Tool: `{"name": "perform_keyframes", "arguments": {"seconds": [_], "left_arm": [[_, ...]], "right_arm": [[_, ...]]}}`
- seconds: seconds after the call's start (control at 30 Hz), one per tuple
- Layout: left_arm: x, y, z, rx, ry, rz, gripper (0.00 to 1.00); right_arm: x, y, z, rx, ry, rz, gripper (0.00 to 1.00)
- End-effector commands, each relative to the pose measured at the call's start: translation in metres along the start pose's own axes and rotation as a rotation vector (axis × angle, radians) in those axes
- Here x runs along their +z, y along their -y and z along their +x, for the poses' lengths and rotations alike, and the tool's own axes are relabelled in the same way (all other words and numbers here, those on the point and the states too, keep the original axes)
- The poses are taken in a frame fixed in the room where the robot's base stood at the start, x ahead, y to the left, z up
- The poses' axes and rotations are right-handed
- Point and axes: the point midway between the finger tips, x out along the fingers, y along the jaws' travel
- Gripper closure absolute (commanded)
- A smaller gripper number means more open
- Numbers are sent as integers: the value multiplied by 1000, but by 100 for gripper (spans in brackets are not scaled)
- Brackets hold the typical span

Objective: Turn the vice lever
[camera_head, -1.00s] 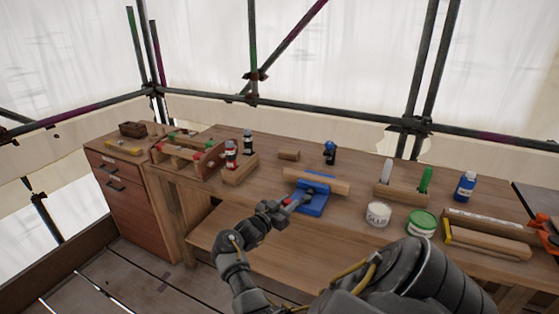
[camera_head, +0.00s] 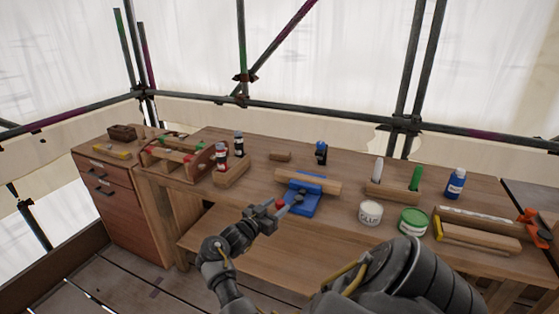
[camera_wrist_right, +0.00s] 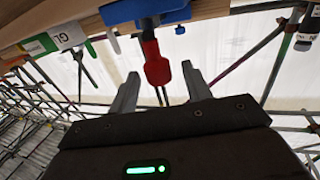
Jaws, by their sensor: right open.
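A blue vice (camera_head: 305,205) sits at the bench's front edge with a wooden bar (camera_head: 322,186) across it. Its lever has a red grip (camera_head: 281,203) that points toward me. My right gripper (camera_head: 272,211) is just in front of this grip. In the right wrist view, the red grip (camera_wrist_right: 156,66) hangs below the blue vice (camera_wrist_right: 146,10). It lies between the two spread fingers of my right gripper (camera_wrist_right: 161,72), with gaps visible on both sides. The left gripper is not in view.
A glue pot (camera_head: 370,214) and a green-lidded tin (camera_head: 412,222) stand right of the vice. A wooden holder (camera_head: 392,195) is behind them. A bottle rack (camera_head: 231,175) and wooden toolbox (camera_head: 180,165) are to the left. The bench (camera_head: 258,188) is bare left of the vice.

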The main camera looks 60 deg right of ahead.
Motion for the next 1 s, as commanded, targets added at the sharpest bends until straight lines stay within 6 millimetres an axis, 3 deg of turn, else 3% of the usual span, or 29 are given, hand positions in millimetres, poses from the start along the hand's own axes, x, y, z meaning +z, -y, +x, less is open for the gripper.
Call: {"name": "perform_keyframes", "arguments": {"seconds": [0.1, 0.33, 1.0], "left_arm": [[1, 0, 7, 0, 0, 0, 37], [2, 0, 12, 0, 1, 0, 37], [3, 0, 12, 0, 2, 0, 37]], "right_arm": [[3, 1, -22, -3, 1, 1, 51], [1, 0, -48, -1, 0, 0, 51], [0, 0, -52, 0, -2, 2, 51]]}}
